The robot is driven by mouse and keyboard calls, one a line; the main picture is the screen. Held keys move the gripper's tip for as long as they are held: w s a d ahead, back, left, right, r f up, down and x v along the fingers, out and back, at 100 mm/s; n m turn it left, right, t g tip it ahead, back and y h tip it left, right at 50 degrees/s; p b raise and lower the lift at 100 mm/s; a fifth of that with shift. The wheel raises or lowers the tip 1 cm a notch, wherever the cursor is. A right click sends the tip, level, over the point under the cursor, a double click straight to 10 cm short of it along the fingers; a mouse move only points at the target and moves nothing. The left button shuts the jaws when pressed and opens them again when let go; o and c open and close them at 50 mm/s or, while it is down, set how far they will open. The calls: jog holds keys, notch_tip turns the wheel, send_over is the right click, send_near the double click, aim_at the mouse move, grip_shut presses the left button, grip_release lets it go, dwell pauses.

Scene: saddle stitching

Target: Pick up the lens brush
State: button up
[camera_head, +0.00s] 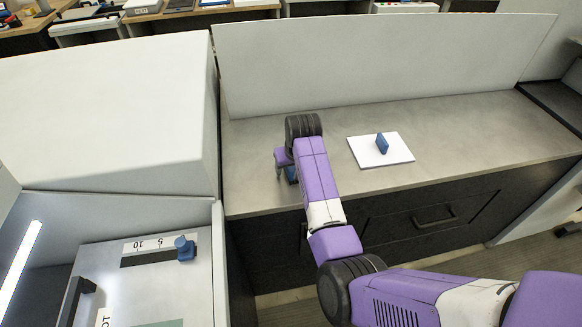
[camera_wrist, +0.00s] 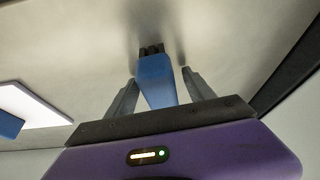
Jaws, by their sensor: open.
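The lens brush (camera_wrist: 155,80) is in the wrist view, a blue tapered handle with dark bristles at its far end. It lies between the two grey fingers of my gripper (camera_wrist: 158,76), with a visible gap on each side. In the head view my gripper (camera_head: 285,172) is low over the grey counter near its front left part. A small blue patch of the brush (camera_head: 291,174) shows beside the fingers there. My wrist and forearm hide most of it.
A white square pad (camera_head: 403,156) with an upright blue piece (camera_head: 382,144) on it is to the right on the counter (camera_head: 465,135). A tall white panel (camera_head: 370,65) stands behind. A white box (camera_head: 110,115) is at left. The counter's right part is clear.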

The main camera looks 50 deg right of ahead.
grip_shut()
jog(key=shift+r, duration=0.2)
notch_tip(320, 180, up, 20)
jog(key=b, duration=0.3)
dwell(0.3)
jog(key=shift+f, duration=0.1)
